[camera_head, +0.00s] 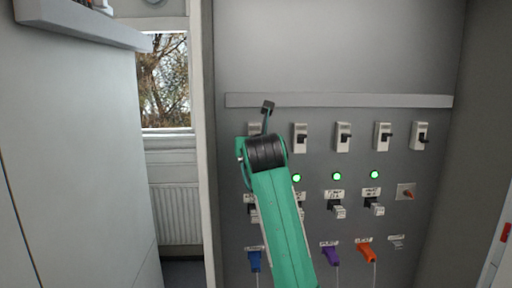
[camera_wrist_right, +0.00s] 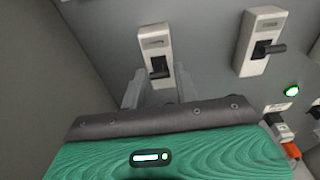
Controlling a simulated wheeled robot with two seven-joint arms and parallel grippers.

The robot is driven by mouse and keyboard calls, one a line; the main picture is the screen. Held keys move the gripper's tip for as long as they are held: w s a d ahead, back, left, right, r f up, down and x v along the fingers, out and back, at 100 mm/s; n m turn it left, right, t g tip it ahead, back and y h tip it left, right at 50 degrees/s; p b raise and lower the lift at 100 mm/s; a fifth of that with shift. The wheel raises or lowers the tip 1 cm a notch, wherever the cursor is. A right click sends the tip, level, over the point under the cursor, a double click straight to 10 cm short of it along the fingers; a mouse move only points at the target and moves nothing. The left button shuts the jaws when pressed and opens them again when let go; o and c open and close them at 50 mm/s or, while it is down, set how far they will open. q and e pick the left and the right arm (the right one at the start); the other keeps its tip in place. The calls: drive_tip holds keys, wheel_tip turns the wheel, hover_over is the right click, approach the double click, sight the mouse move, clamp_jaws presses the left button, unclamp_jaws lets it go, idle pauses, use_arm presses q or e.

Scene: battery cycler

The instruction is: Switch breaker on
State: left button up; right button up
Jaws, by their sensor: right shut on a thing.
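A row of white breakers with black levers is on the grey wall panel. The leftmost breaker (camera_head: 254,129) is mostly hidden in the head view by my green right arm and its black wrist. In the right wrist view that breaker (camera_wrist_right: 154,42) stands ahead of my right gripper (camera_wrist_right: 158,84). Its black lever (camera_wrist_right: 160,68) sticks out at the lower end. The grey fingers are on either side of the breaker's lower part, shut on it; the exact contact is hard to see. My left gripper is not in view.
The neighbouring breaker (camera_head: 300,137) is close on the right, with more beyond. A grey rail (camera_head: 340,101) runs above them. Green lights (camera_head: 337,176) and several plugs, including a purple one (camera_head: 330,254) and an orange one (camera_head: 367,251), are below.

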drive_tip(key=shift+r+g, duration=0.1)
drive_tip(key=shift+g, duration=0.3)
drive_tip(key=o, duration=1)
drive_tip(key=shift+w, duration=0.1)
drive_tip(key=b+v, duration=0.3)
drive_tip(key=v, duration=0.4)
drive_tip(key=b+v, duration=0.4)
drive_tip(key=v, duration=0.3)
drive_tip(key=shift+w+r, duration=0.1)
drive_tip(key=shift+r, duration=0.1)
